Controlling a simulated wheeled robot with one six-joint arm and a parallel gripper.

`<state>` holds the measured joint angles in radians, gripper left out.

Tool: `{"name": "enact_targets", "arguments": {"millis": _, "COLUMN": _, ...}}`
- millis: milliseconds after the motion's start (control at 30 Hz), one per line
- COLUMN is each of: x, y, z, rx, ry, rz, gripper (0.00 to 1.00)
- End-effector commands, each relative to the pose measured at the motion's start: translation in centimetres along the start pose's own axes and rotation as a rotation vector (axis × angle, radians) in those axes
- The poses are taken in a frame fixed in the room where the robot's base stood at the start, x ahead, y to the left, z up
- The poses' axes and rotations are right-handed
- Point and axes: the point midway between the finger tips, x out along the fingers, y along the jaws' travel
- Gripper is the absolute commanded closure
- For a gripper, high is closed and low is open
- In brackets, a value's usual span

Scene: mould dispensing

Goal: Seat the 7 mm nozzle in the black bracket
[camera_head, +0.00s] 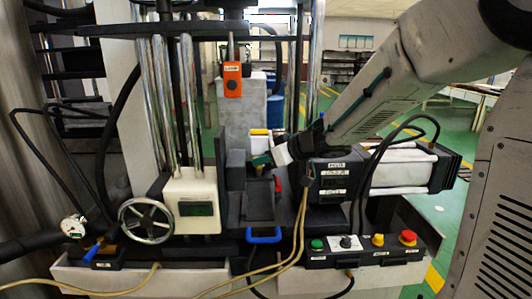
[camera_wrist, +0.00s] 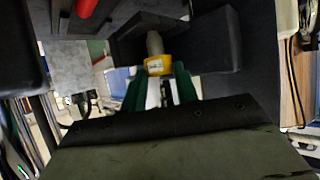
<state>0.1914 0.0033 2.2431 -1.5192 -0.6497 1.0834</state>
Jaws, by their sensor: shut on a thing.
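The nozzle (camera_wrist: 154,43) shows in the wrist view as a grey tip with a yellow labelled collar. My gripper (camera_wrist: 160,92) has green fingers and is shut on the nozzle, just below the collar. The black bracket (camera_wrist: 218,40) has dark arms beside and behind the tip; I cannot tell whether the nozzle touches it. In the head view my gripper (camera_head: 263,159) reaches in from the right to the dark bracket area (camera_head: 236,152). A small white and yellow piece (camera_head: 258,143) shows just above the green fingers there. The bracket's seat is hidden.
An orange hanging control box (camera_head: 232,80) is above the work area. A handwheel (camera_head: 146,220) and white display box (camera_head: 191,202) stand at left. A black motor (camera_head: 335,178) is at right, above a button panel (camera_head: 360,243). Cables hang in front. Room around the gripper is tight.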

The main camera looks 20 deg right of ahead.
Motion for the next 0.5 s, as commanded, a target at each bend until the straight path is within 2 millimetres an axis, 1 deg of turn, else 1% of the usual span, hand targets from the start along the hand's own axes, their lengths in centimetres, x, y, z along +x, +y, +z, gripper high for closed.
{"name": "enact_targets", "arguments": {"millis": 33, "x": 0.29, "y": 0.03, "z": 0.93, "rx": 0.009, "ry": -0.014, "rz": 0.001, "gripper": 0.93}}
{"name": "enact_targets", "arguments": {"millis": 100, "x": 0.38, "y": 0.03, "z": 1.13, "rx": 0.009, "ry": -0.015, "rz": 0.002, "gripper": 0.93}}
{"name": "enact_targets", "arguments": {"millis": 500, "x": 0.40, "y": 0.12, "z": 1.11, "rx": 0.007, "ry": -0.012, "rz": 0.004, "gripper": 0.93}}
